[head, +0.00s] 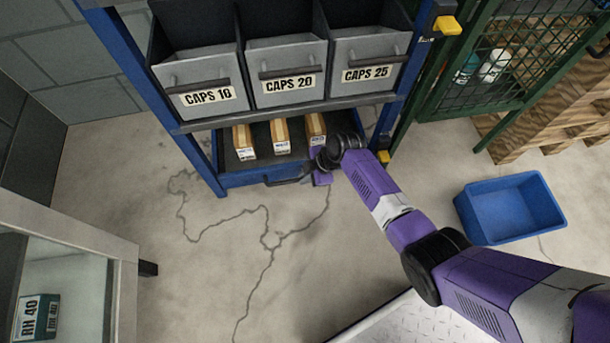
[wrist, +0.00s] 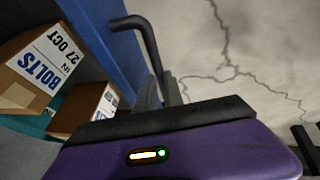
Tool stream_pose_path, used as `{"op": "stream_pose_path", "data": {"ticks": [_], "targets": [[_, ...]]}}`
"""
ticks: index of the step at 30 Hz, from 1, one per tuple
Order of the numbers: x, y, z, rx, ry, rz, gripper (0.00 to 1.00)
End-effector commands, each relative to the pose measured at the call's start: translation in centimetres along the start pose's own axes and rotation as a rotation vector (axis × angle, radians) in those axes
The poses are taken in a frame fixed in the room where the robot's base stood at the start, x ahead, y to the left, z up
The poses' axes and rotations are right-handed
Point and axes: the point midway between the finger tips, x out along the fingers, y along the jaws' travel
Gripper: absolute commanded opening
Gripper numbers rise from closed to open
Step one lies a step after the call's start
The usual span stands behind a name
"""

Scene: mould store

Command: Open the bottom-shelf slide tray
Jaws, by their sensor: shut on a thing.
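The bottom-shelf slide tray (head: 232,181) has a blue front and a dark floor, low in the blue rack, with three brown boxes on it. Its front looks close to the rack's front posts; I cannot tell exactly how far out it sits. A dark bar handle (head: 289,181) runs along the front, and its bent end shows in the wrist view (wrist: 150,52). My gripper (head: 319,169) is at the right part of the tray front, shut on the handle.
Grey bins labelled CAPS (head: 283,86) fill the shelf above. A blue crate (head: 482,235) stands on the floor at right, near a green mesh door (head: 507,62) and wooden pallets (head: 555,118). A glazed cabinet (head: 95,235) is at left. Cracked floor before the tray is clear.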

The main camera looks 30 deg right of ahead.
Motion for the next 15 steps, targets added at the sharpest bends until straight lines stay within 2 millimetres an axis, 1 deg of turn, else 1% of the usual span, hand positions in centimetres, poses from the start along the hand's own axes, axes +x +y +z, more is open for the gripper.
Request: {"op": "stream_pose_path", "data": {"ticks": [10,15], "targets": [[-0.02,-0.04,0.03,0.0,-0.001,0.0,0.0],[-0.35,-0.89,-0.13,0.001,0.0,-0.002,0.0]]}}
